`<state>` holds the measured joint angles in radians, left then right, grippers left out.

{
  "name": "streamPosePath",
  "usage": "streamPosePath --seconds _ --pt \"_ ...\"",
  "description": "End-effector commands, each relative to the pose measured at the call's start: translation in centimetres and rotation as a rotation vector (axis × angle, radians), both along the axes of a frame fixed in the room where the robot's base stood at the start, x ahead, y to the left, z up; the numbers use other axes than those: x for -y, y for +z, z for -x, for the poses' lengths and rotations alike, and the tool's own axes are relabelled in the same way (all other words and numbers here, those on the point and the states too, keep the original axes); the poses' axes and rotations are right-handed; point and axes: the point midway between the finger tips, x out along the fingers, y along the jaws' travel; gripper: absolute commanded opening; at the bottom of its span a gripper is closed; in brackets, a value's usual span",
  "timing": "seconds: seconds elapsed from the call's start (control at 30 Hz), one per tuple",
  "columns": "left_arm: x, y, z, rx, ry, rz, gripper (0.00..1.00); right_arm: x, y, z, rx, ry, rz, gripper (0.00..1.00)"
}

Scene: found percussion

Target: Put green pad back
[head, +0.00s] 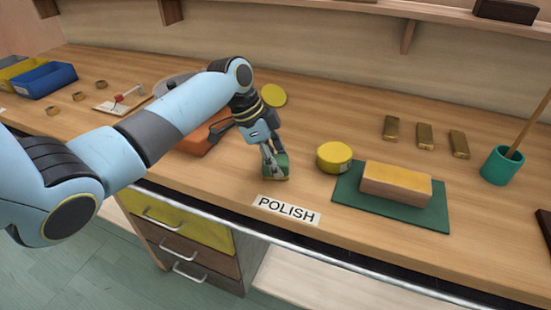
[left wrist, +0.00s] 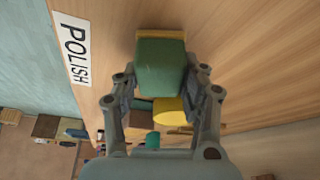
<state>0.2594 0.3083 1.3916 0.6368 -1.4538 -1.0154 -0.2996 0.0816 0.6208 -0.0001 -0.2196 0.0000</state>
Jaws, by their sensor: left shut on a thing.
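The green pad (head: 276,167) is a small green block with a yellowish edge. It is between the fingertips of my left gripper (head: 270,150), which is shut on it. In the left wrist view the pad (left wrist: 160,66) sits between the two fingers (left wrist: 162,88), and its yellowish strip shows at the far end. The pad is just behind the white POLISH label (head: 286,209), left of the round yellow tin (head: 334,157). I cannot tell whether it touches the bench top. My right gripper is out of view.
A tan block (head: 396,187) lies on a dark green mat (head: 349,199). Behind are brass bars (head: 425,136) and a green cup (head: 502,165) holding a stick. An orange object (head: 198,138) is partly behind my arm. Drawers (head: 190,229) are below the bench's front edge.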

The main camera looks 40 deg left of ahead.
Motion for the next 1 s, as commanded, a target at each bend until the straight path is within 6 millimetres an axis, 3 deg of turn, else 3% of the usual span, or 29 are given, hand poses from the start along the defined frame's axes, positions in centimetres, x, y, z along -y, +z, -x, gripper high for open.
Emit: streamPosePath --seconds 0.27,0.3,0.43,0.77,1.0 --pt "0.0 -0.3 0.0 0.000 0.000 0.000 0.12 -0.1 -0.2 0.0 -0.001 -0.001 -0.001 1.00" --pt "0.0 -0.2 0.0 0.000 0.000 0.000 0.47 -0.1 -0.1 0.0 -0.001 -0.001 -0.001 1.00" --pt "0.0 -0.2 0.0 0.000 0.000 0.000 0.64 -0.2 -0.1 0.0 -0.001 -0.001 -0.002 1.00" --pt "0.0 0.2 0.0 0.001 0.000 0.000 0.65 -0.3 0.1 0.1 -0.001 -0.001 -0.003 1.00" --pt "-1.4 3.8 0.8 0.004 -0.001 -0.004 0.65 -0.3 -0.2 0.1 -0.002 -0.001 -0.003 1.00"
